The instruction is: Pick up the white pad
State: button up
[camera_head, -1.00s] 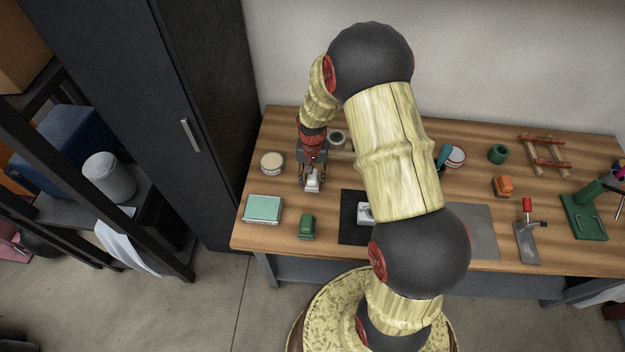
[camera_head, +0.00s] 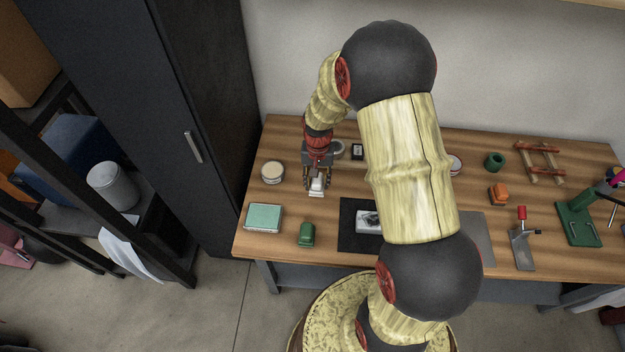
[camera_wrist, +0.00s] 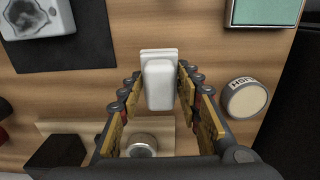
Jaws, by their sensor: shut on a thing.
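The white pad (camera_wrist: 159,84) is a small white block with rounded edges on a thin, wider base. In the wrist view it sits between the fingertips of my gripper (camera_wrist: 158,92), which is shut on its two sides. In the head view the white pad (camera_head: 317,186) shows at the tips of my gripper (camera_head: 317,179), over the left part of the wooden table. I cannot tell whether the pad touches the table or is just above it.
A round tin (camera_head: 272,172) is left of my gripper. A teal box (camera_head: 263,217) and a green block (camera_head: 307,233) lie toward the front edge. A dark mat (camera_head: 350,241) with a white-and-grey block (camera_head: 367,222) is to the right. Wood between these is clear.

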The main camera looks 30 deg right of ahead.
aim_at(323, 190)
jog(key=s+r, duration=0.2)
jog(key=s+r+p, duration=0.1)
jog(key=r, duration=0.1)
jog(key=shift+d, duration=0.3)
jog(key=s+d+r+p, duration=0.1)
jog(key=s+r+p, duration=0.1)
jog(key=s, duration=0.6)
jog(key=shift+d+r, duration=0.3)
jog(key=shift+r, duration=0.2)
jog(key=shift+s, duration=0.1)
jog(key=o, duration=0.7)
jog(key=shift+c, duration=0.2)
jog(key=c, duration=0.4)
jog(key=shift+c, duration=0.3)
